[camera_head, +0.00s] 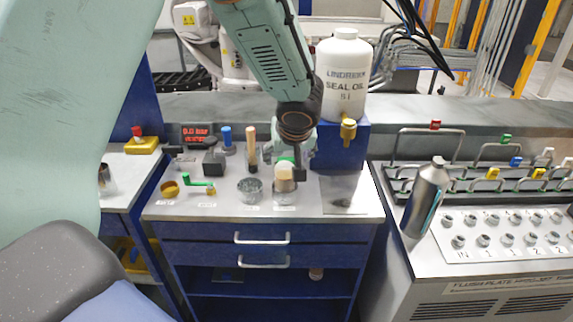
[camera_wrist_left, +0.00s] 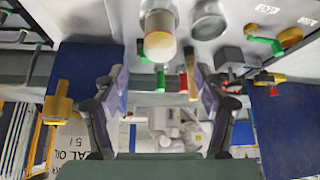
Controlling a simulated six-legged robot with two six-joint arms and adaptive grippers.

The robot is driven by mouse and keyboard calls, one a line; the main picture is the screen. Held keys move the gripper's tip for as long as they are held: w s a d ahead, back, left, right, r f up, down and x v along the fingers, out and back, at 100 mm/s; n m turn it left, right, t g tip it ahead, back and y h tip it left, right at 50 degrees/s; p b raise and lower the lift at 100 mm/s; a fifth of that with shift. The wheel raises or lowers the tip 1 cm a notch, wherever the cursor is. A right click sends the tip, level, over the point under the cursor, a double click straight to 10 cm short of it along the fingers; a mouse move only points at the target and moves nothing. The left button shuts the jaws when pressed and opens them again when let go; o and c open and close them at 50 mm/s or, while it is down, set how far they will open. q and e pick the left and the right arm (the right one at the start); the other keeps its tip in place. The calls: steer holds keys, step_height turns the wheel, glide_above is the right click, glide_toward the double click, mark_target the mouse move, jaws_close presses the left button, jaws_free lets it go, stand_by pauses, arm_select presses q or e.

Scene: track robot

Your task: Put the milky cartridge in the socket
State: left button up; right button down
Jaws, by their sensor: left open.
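The milky cartridge (camera_head: 285,178), a short pale cream cylinder, stands upright on the workbench top, apparently in a round metal holder. In the left wrist view the cartridge (camera_wrist_left: 160,38) shows near the top, beyond the fingertips and roughly centred between them. My left gripper (camera_head: 293,163) is just behind and above it in the head view. Its fingers (camera_wrist_left: 157,80) are spread wide with nothing between them. A grey open metal cup (camera_head: 250,188) stands left of the cartridge; it also shows in the wrist view (camera_wrist_left: 208,22). I cannot tell which fitting is the socket.
A wooden-handled tool (camera_head: 251,145) and a blue-topped item (camera_head: 226,138) stand behind the cup. A white seal oil bottle (camera_head: 342,75) sits on a blue box with a brass tap (camera_head: 348,129). A steel bottle (camera_head: 425,195) stands right.

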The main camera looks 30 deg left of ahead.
arm_select(q)
steer(key=s+d+f+m+g+h, duration=0.25)
steer(key=s+d+f, duration=0.35)
steer(key=s+f, duration=0.4)
steer(key=s+d+f+m+g+h, duration=0.25)
steer(key=s+d+f, duration=0.35)
steer(key=s+f, duration=0.45)
steer(key=s+a+f+m, duration=0.1)
steer(key=s+f, duration=0.1)
steer(key=s, duration=0.6)
steer(key=s+a+f+m, duration=0.1)
steer(key=s+f, duration=0.2)
steer(key=s, duration=0.5)
steer(key=shift+a+f+m+y, duration=0.15)
steer(key=shift+a+m+y, duration=0.15)
steer(key=shift+m, duration=0.1)
